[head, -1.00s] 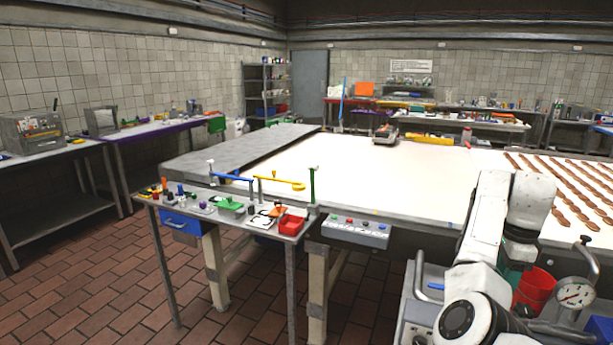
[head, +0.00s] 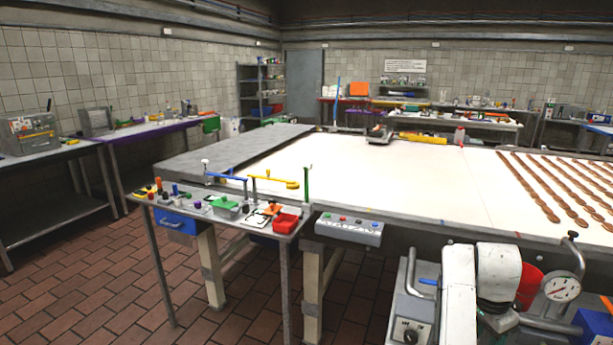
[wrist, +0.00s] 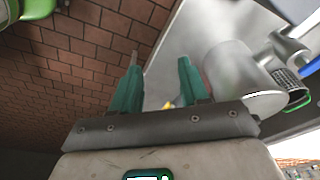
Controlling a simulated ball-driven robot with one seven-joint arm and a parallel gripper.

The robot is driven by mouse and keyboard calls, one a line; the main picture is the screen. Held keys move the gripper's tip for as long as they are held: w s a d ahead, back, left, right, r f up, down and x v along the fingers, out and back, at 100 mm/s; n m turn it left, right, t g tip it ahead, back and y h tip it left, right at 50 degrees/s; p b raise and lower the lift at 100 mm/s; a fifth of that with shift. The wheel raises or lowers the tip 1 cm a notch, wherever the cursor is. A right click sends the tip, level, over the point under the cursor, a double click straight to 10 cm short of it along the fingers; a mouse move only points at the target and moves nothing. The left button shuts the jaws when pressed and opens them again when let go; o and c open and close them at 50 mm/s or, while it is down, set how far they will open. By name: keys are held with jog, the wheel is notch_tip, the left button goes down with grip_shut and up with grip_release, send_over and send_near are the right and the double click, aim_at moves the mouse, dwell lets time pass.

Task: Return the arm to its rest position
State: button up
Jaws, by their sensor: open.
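My gripper (wrist: 160,88) shows in the wrist view with two green fingers spread apart and nothing between them. Behind the fingers are brick-red floor tiles on the left and a pale grey machine surface with a round metal cylinder (wrist: 243,80) on the right. In the head view my white arm is folded low at the bottom right, in front of the metal machine. The gripper itself cannot be made out in the head view.
A machine with a pressure gauge (head: 561,287) and a red container (head: 530,284) stands close by my arm. The long white conveyor table (head: 400,180) carries rows of brown pieces at right. The tiled floor (head: 110,270) is open.

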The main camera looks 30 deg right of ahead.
jog(key=s+a+f+n, duration=0.4)
jog(key=s+a+n, duration=0.2)
jog(key=a, duration=0.4)
jog(key=s+a+f+n+t+y, duration=0.1)
jog(key=s+a+f+n, duration=0.3)
jog(key=a, duration=0.6)
jog(key=s+a+f+n+y, duration=0.1)
jog(key=s+a+f+n, duration=0.3)
jog(key=s+a+n, duration=0.4)
jog(key=a+n, duration=0.2)
jog(key=shift+a+t, duration=0.3)
jog(key=shift+o, duration=0.2)
jog(key=shift+f, duration=0.1)
